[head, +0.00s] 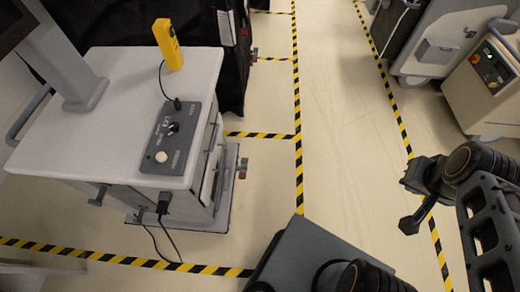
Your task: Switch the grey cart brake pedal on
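The grey cart (122,120) stands at the left, with a light top. Low at its right side, near the floor, is a small pedal-like part (243,168) with a red and a green patch. I take this to be the brake pedal; it is too small to tell its position. My gripper (407,205) is at the right, over the floor, well apart from the cart and the pedal. It is dark and seen from the side, and I cannot tell whether its fingers are open. Nothing is visibly held in it.
A control box (170,140) and a yellow handset (167,45) with a cable are on the cart top. Black covered equipment (165,25) stands behind. Another cart (480,90) is at the upper right. The floor between yellow-black tape lines (298,120) is clear.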

